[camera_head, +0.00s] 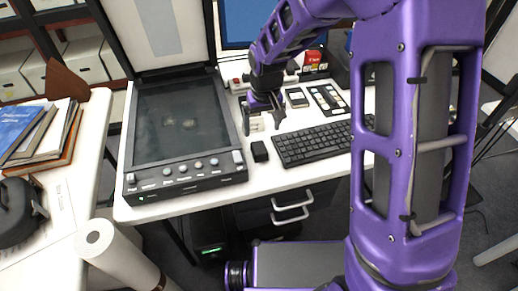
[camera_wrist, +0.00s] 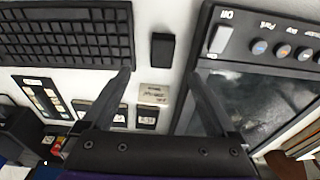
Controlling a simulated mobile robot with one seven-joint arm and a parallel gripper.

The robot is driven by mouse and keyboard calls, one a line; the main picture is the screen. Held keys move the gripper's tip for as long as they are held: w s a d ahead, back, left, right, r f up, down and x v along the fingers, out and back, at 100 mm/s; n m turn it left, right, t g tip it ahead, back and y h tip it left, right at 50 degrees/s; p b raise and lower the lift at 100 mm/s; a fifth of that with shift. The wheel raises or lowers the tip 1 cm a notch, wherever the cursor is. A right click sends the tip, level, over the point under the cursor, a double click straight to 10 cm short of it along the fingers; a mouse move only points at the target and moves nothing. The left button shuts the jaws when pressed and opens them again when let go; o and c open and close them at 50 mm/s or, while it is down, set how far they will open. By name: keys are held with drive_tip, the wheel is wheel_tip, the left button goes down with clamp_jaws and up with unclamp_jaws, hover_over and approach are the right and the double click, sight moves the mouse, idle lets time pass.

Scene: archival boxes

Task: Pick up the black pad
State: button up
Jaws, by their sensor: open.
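A small black block (camera_head: 260,151), which looks like the black pad, lies on the white desk between the scanner and the keyboard. In the wrist view the pad (camera_wrist: 162,48) is whole and unobstructed, just beyond the fingertips. My gripper (camera_head: 262,126) is above the desk, behind the pad in the head view, fingers pointing down. It also shows in the wrist view (camera_wrist: 158,75), with its fingers spread wide and nothing held between them. A small pale card (camera_wrist: 154,93) shows between the fingers on the desk.
A flatbed scanner (camera_head: 185,180) with raised lid stands left of the pad. A black keyboard (camera_head: 315,143) lies close on its right. A small dark case (camera_head: 297,97) and a dark strip of labels (camera_head: 327,99) lie behind the keyboard. Desk in front of the pad is clear.

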hover_over(259, 148)
drive_tip(key=f, duration=0.5)
drive_tip(key=shift+s+d+f+b, duration=0.1)
drive_tip(key=shift+s+d+b, duration=0.15)
drive_tip(key=shift+d+b, duration=0.05)
drive_tip(key=shift+w+a+f+b, duration=0.15)
drive_tip(key=shift+f+b, duration=0.1)
drive_tip(key=shift+f, duration=1.1)
drive_tip(key=shift+w+a+f+b, duration=0.15)
drive_tip(key=shift+f+b, duration=0.1)
drive_tip(key=shift+f, duration=1.1)
